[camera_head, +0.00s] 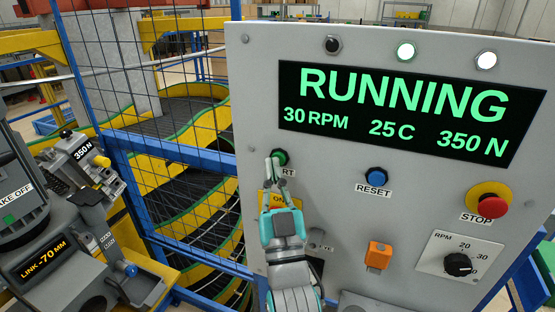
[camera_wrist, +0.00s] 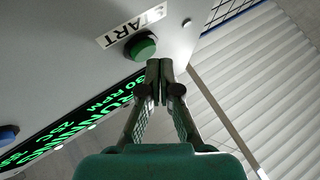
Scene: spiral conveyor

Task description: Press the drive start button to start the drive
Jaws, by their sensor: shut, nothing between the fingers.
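The green start button (camera_head: 280,156) is on the left side of the grey control panel (camera_head: 340,215), above a label partly hidden by my gripper. My gripper (camera_head: 273,166) is shut and empty, with its tips at the button's lower left edge in the head view. In the wrist view the green button (camera_wrist: 140,46) sits beside the START label, and my shut fingertips (camera_wrist: 159,66) are right beside it. I cannot tell whether they touch it. The display (camera_head: 400,110) reads RUNNING, 30 RPM, 25 C, 350 N.
The panel also holds a blue RESET button (camera_head: 376,175), a red STOP button (camera_head: 491,206), an orange switch (camera_head: 378,256) and an RPM knob (camera_head: 458,264). A blue mesh fence (camera_head: 150,150) and yellow spiral conveyor (camera_head: 195,105) stand left. Machinery (camera_head: 85,170) fills the left edge.

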